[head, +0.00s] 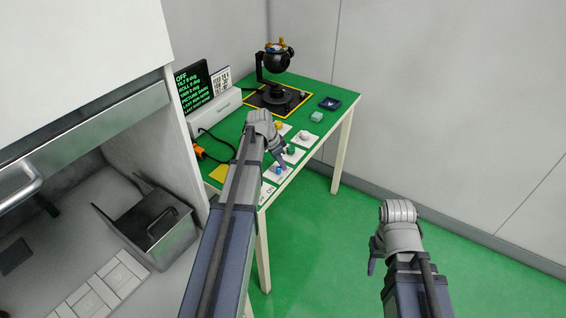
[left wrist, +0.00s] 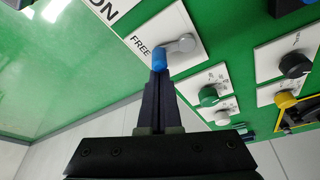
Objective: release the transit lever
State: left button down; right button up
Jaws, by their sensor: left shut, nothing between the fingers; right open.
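The transit lever is a grey pivot arm with a blue end (left wrist: 159,59) on a white plate marked FREE (left wrist: 191,62). The blue end also shows near the table's front edge in the head view (head: 278,170). The lever's arm lies toward the FREE lettering. My left gripper (head: 282,163) is shut with nothing between its fingers. In the left wrist view its fingertips (left wrist: 158,73) are right at the blue end, seemingly touching it. My right gripper (head: 371,270) is open and empty, away from the table over the floor.
The green table (head: 318,135) carries white plates with green, black, white and yellow knobs beside the lever. A gimbal camera (head: 279,58) stands at the back on a yellow-edged mat. A screen (head: 193,85) reading OFF stands at the left. A grey cabinet is nearer left.

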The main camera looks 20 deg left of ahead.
pick_arm(q)
jog(key=shift+a, duration=0.1)
dwell(0.3)
jog(key=shift+w+a, duration=0.5)
jog(key=shift+w+d, duration=0.1)
jog(key=shift+w+d, duration=0.35)
jog(key=shift+w, duration=0.1)
jog(key=shift+w+d, duration=0.85)
jog(key=shift+w, duration=0.2)
jog(key=p+v, duration=0.9)
jog(key=v, duration=0.1)
jog(key=shift+a, duration=0.1)
